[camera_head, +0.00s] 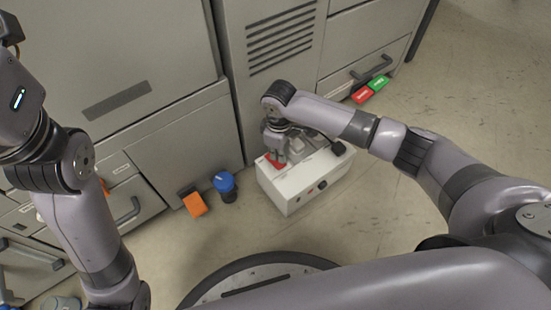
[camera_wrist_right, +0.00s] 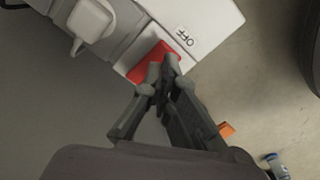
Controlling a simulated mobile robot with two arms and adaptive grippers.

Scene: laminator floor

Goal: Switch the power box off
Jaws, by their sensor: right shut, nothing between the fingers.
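The power box (camera_head: 308,180) is a white box on the floor in front of the grey cabinets. It also shows in the right wrist view (camera_wrist_right: 211,16), where a label reading "OFF" is on its top. A red switch (camera_head: 275,160) is at the left end of its top; in the right wrist view the red switch (camera_wrist_right: 153,59) lies just beyond my fingertips. My right gripper (camera_head: 272,147) is shut and empty, its tips (camera_wrist_right: 164,68) at the red switch and partly covering it. I cannot tell whether they touch. My left arm shows, but its gripper is not visible.
An orange object (camera_head: 194,204) and a dark jar with a blue lid (camera_head: 225,186) stand left of the box. Red (camera_head: 362,95) and green (camera_head: 379,82) pieces lie by the cabinet at the right. A white plug (camera_wrist_right: 90,20) sits on the box. Floor at right is clear.

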